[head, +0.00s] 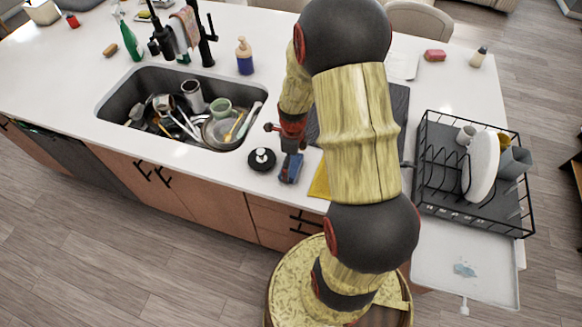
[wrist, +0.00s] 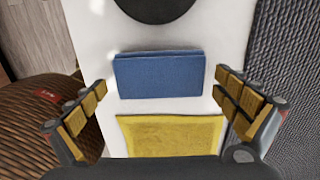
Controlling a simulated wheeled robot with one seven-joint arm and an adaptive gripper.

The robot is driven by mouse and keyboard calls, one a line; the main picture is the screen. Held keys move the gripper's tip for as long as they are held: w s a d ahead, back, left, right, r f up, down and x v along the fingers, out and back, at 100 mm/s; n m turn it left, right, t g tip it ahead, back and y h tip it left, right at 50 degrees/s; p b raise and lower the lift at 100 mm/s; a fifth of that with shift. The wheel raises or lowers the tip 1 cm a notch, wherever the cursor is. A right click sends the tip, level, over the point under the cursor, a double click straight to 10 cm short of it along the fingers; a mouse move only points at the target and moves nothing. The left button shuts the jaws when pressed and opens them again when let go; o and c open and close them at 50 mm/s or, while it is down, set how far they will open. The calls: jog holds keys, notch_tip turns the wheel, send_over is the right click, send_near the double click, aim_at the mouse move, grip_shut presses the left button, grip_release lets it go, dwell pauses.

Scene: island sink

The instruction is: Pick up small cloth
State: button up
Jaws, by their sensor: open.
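A folded blue cloth (wrist: 158,75) lies flat on the white counter in the wrist view. My gripper (wrist: 160,84) is open, with one finger on each side of the blue cloth and space between the fingers and its ends. Nothing is held. A flat yellow cloth (wrist: 172,134) lies just below the blue one in the wrist view, partly hidden by the gripper body. In the head view the yellow cloth (head: 319,184) shows at the counter's front edge, partly covered by my arm. How high the fingertips are above the counter is hard to tell.
A black round object (head: 262,159) sits beside the blue cloth. The sink (head: 114,103) with several dishes is to the left. A dark textured mat (wrist: 284,60) lies on the right in the wrist view. A dish rack (head: 430,150) with dishes stands farther right.

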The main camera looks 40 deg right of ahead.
jog(key=shift+f, duration=0.7)
jog(key=shift+c, duration=0.7)
jog(key=c, duration=0.8)
